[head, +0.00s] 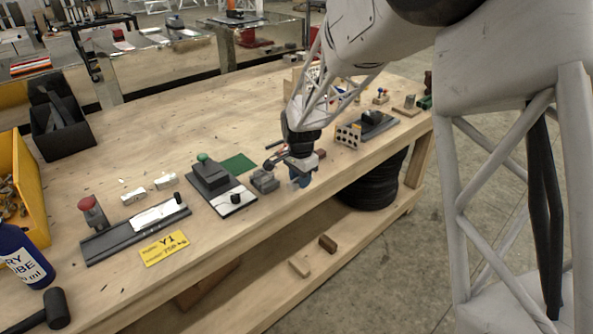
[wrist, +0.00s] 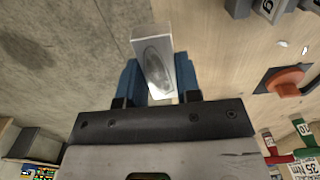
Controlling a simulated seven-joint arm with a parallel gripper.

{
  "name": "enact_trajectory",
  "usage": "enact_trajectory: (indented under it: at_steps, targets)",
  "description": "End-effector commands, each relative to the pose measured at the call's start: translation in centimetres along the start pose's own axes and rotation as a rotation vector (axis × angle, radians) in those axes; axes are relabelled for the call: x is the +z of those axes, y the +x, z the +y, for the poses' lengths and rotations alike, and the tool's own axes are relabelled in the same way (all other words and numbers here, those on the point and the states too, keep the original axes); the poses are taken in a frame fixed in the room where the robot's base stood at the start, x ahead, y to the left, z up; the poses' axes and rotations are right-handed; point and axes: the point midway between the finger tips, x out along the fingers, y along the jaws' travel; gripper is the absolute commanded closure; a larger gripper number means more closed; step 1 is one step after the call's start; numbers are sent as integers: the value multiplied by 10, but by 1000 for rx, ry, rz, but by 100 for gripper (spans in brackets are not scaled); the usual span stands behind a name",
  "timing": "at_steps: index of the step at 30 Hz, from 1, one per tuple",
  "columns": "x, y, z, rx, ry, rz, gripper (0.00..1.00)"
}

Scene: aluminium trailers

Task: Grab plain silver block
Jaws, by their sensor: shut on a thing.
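The plain silver block (wrist: 147,36) is a bright metal bar with a dull oval mark on its face. It stands between the two blue fingers of my gripper (wrist: 157,80) in the wrist view, and they are shut on it. In the head view my gripper (head: 300,178) is at the front edge of the wooden workbench (head: 240,115), right of a grey vise-like block. The silver block is hard to make out there. Whether it touches the bench cannot be told.
A grey block (head: 264,181) and a black fixture with a green knob (head: 209,177) stand left of my gripper. A perforated metal block (head: 347,136) stands to its right. A yellow label (head: 164,248) lies near the front edge. The bench behind is mostly clear.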

Motion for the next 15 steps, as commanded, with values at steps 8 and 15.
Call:
enact_trajectory:
  at_steps: [8,15]
  targets:
    - [15,-4,29,-2,0,1,95]
    - [22,-5,41,-1,0,1,95]
